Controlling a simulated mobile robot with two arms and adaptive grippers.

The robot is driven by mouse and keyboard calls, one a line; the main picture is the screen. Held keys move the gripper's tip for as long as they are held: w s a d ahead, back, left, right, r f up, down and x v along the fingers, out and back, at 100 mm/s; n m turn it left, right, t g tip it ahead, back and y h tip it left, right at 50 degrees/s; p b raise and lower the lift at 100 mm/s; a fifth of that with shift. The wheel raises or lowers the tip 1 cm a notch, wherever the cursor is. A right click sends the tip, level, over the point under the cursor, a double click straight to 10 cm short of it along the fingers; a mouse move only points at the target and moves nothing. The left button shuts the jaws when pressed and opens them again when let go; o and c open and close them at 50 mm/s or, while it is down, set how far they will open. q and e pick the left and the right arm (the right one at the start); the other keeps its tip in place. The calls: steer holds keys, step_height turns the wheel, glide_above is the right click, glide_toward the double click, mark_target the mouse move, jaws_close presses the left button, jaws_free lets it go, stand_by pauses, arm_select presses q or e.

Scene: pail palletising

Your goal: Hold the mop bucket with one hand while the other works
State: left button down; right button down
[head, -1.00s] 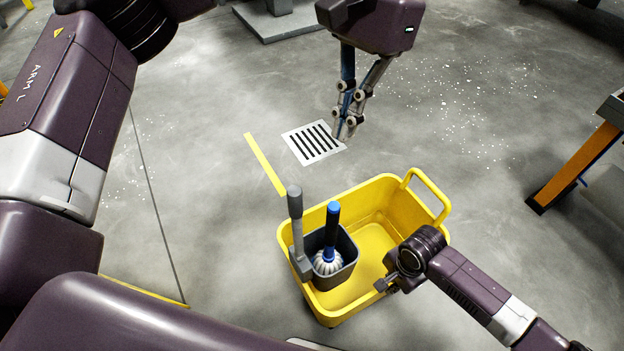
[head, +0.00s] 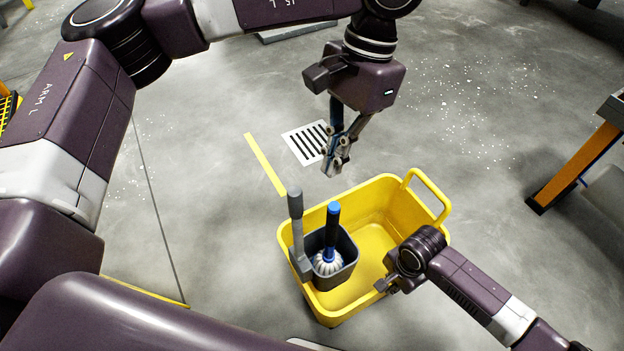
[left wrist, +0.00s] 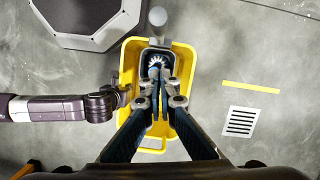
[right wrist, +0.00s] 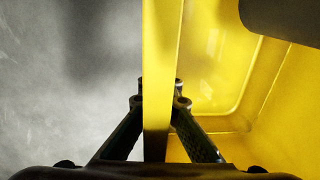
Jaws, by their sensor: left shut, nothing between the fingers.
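The yellow mop bucket (head: 375,243) stands on the floor in the head view, with a loop handle at its far right. A dark grey compartment (head: 347,272) sits at its left end, holding a brush with a blue handle (head: 333,222); a grey lever (head: 296,228) rises beside it. My left gripper (head: 331,172) is shut and empty, above and beyond the bucket's far rim. In the left wrist view its fingertips (left wrist: 160,78) overlap the bucket (left wrist: 186,130). My right gripper (head: 384,285) is at the near rim; in the right wrist view its fingers (right wrist: 161,100) straddle and close on the yellow wall (right wrist: 160,50).
A floor drain grate (head: 308,142) and a yellow floor line (head: 264,163) lie beyond the bucket. An orange-legged stand (head: 572,168) is at the right. Open concrete floor surrounds the bucket.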

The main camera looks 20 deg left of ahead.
steer(key=shift+s+d, duration=0.1)
arm_select(q)
steer(key=shift+s+a+f, duration=0.35)
steer(key=shift+s+a, duration=0.1)
steer(key=shift+s, duration=0.2)
steer(key=shift+s+a+f, duration=0.4)
steer(key=shift+s, duration=0.2)
steer(key=shift+s+a+f, duration=0.35)
steer(key=shift+s+a, duration=0.1)
steer(key=shift+s, duration=0.2)
steer(key=s+a+f+t+h, duration=0.1)
steer(key=s+a+f, duration=0.3)
steer(key=s+a, duration=0.7)
steer(key=shift+s+a, duration=0.3)
steer(key=shift+s, duration=0.05)
arm_select(e)
steer(key=shift+d, duration=0.15)
steer(key=shift+d+f, duration=0.1)
